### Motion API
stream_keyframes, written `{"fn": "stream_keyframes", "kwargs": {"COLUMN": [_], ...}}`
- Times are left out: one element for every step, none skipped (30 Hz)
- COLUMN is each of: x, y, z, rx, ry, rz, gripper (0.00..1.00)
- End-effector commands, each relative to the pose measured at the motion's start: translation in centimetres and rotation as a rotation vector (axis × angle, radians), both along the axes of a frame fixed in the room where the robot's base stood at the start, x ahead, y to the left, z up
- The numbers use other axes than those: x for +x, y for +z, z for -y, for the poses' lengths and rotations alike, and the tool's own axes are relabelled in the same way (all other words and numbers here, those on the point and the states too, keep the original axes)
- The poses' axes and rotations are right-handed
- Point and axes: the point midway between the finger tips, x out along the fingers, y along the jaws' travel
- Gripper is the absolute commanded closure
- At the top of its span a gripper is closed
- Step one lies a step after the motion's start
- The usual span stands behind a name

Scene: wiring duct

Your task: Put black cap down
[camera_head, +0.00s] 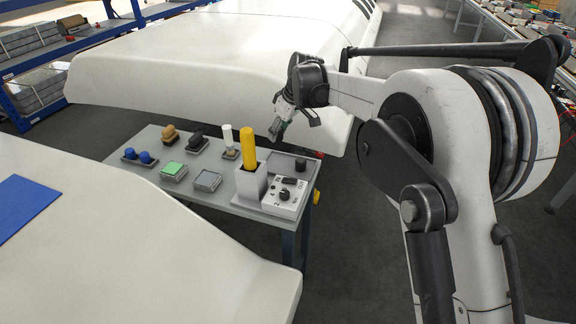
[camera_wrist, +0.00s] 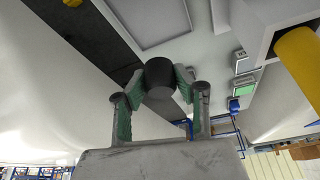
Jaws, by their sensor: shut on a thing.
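In the wrist view the black cap (camera_wrist: 160,77) is a short dark cylinder. It sits between the green-padded fingertips of my gripper (camera_wrist: 160,84), which is shut on it. In the head view my gripper (camera_head: 283,125) hangs tilted above the back right of the work table (camera_head: 232,208). The held cap cannot be made out clearly there. A dark cylinder (camera_head: 300,164) shows over the grey tray (camera_head: 276,161) below the gripper; I cannot tell whether it is a separate thing. The tray's recess (camera_wrist: 150,22) also shows in the wrist view.
A yellow cylinder (camera_head: 248,149) stands upright in a white holder (camera_head: 250,183), left of the tray. A white control box (camera_head: 283,200) stands in front of the tray. Large pale panels flank the table.

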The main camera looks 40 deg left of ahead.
Motion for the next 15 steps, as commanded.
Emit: {"fn": "stream_keyframes", "kwargs": {"x": [-0.2,-0.2,-0.3,-0.3,-0.3,-0.3,-0.3,-0.3,-0.3,-0.2,-0.2,-0.2,-0.2,-0.2,-0.2], "y": [-0.2,-0.4,-0.8,-1.1,-1.5,-2.1,-2.6,-3.2,-3.9,-4.5,-5.0,-5.5,-5.8,-6.1,-6.4], "z": [-0.3,-0.4,-0.5,-0.5,-0.5,-0.5,-0.4,-0.4,-0.4,-0.4,-0.4,-0.4,-0.4,-0.4,-0.4], "rx": [0.001,0.001,0.001,0.001,0.001,0.001,0.001,0.001,0.001,0.001,0.001,0.001,0.001,0.001,0.001], "ry": [0.007,0.009,0.011,0.011,0.011,0.010,0.010,0.010,0.010,0.010,0.010,0.009,0.009,0.009,0.009], "rz": [-0.001,-0.001,0.000,0.000,0.000,0.000,0.000,0.000,0.000,0.000,0.000,0.001,0.000,0.000,0.000], "gripper": [0.84,0.84,0.84,0.84,0.84,0.84,0.84,0.84,0.84,0.84,0.84,0.84,0.84,0.84,0.84]}}
